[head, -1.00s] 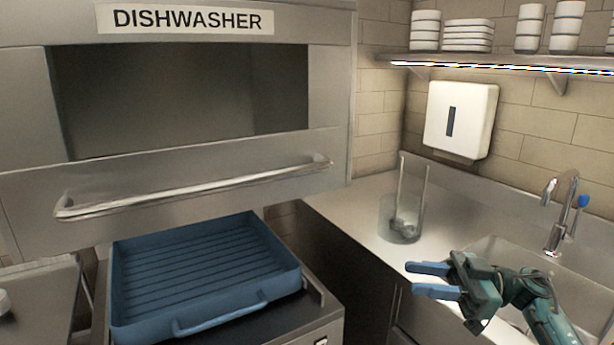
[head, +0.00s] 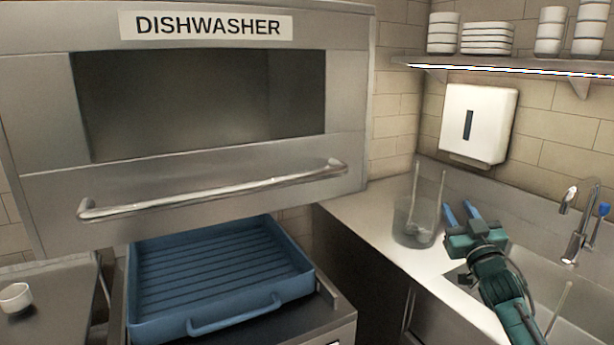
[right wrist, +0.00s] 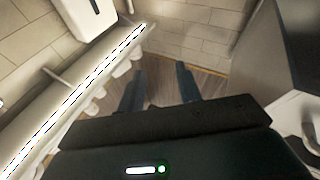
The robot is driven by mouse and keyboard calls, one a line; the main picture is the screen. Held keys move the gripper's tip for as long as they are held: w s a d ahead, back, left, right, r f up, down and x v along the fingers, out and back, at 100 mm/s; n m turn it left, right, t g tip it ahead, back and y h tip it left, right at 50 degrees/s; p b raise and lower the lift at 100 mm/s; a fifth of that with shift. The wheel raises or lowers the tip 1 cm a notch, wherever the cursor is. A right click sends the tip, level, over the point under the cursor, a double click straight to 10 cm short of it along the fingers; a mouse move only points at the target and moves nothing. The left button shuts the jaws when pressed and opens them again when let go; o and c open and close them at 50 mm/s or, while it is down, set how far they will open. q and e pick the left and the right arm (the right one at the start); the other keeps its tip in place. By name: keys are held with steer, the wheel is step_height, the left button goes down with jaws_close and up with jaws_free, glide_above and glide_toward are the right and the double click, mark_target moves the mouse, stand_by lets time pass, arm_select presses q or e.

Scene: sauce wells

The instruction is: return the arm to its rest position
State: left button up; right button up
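My right gripper (head: 458,207) is teal with two blue fingers. In the head view it is over the counter by the sink, just right of the clear container, with its fingers pointing away toward the back wall. The fingers are apart with nothing between them. The right wrist view also shows the two fingers (right wrist: 161,72) spread and empty, above a tilted view of wall and floor. My left gripper is in neither view.
A clear container (head: 412,222) with utensils stands close left of the gripper. The sink (head: 545,268) and tap (head: 578,225) are at right. A dispenser (head: 478,122) and dish shelf (head: 520,68) are on the wall. A blue rack (head: 220,270) sits below the dishwasher (head: 205,180); a white cup (head: 15,298) is far left.

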step_height(320, 180, down, 7)
steer(key=d+g+h, duration=0.2)
steer(key=d+g, duration=0.1)
steer(key=g, duration=0.2)
steer(key=s+a+f+n+g+y, duration=0.1)
steer(key=s+a+f, duration=0.45)
steer(key=f, duration=0.25)
steer(key=s+a+f+n+g+y, duration=0.1)
steer(key=s+a+f, duration=0.45)
steer(key=f, duration=0.35)
steer(key=s+a+f+g+y, duration=0.1)
steer(key=s+a+f, duration=0.2)
steer(key=s, duration=0.6)
steer(key=s+a+f+g+y, duration=0.1)
steer(key=s+a+f, duration=0.2)
steer(key=s, duration=0.6)
steer(key=s+a+f+m+g+y, duration=0.1)
steer(key=s+a, duration=0.4)
steer(key=s, duration=0.5)
step_height(320, 180, down, 2)
steer(key=shift+f+g, duration=0.2)
steer(key=shift+g, duration=0.3)
steer(key=shift+d, duration=0.2)
